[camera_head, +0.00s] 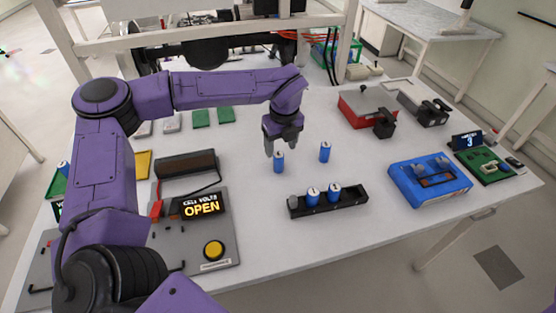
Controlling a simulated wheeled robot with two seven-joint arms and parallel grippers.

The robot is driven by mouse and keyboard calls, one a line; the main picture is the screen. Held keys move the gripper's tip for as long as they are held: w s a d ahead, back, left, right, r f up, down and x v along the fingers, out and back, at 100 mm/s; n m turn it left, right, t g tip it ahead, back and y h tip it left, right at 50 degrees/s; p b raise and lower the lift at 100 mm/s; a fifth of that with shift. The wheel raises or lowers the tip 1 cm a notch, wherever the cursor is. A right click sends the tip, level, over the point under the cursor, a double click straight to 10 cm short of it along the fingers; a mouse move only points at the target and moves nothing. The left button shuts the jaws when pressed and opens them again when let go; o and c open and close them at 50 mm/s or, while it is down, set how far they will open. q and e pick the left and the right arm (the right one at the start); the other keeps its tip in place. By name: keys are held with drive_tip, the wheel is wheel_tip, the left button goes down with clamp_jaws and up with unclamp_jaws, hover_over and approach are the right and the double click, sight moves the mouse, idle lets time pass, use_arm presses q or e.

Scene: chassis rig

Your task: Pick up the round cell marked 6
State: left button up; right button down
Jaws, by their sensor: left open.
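My left gripper (282,146) comes in from the left, pointing down with its jaws open. It is directly over a blue round cell (279,163) standing upright on the table; I cannot tell whether the fingers are around its top or just above it. A second blue cell (325,152) stands upright to the right. Two more blue cells, the left one (312,196) and the right one (334,192), stand in a black holder (355,200) nearer to me. The marks on the cells are too small to read, so I cannot tell which is 6. My right gripper is out of view.
A tester panel with an "OPEN" display (201,206) and yellow button (213,249) lies at left. A blue device (430,182) and a green board (487,166) sit at right, a red box (366,106) behind. The table between the standing cells and blue device is clear.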

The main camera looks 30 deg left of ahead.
sight(278, 154)
use_arm(q)
drive_tip(key=f, duration=0.1)
drive_tip(key=f+p, duration=0.1)
drive_tip(key=f, duration=0.2)
drive_tip(key=shift+a+f, duration=0.4)
clamp_jaws()
drive_tip(key=shift+r, duration=0.15)
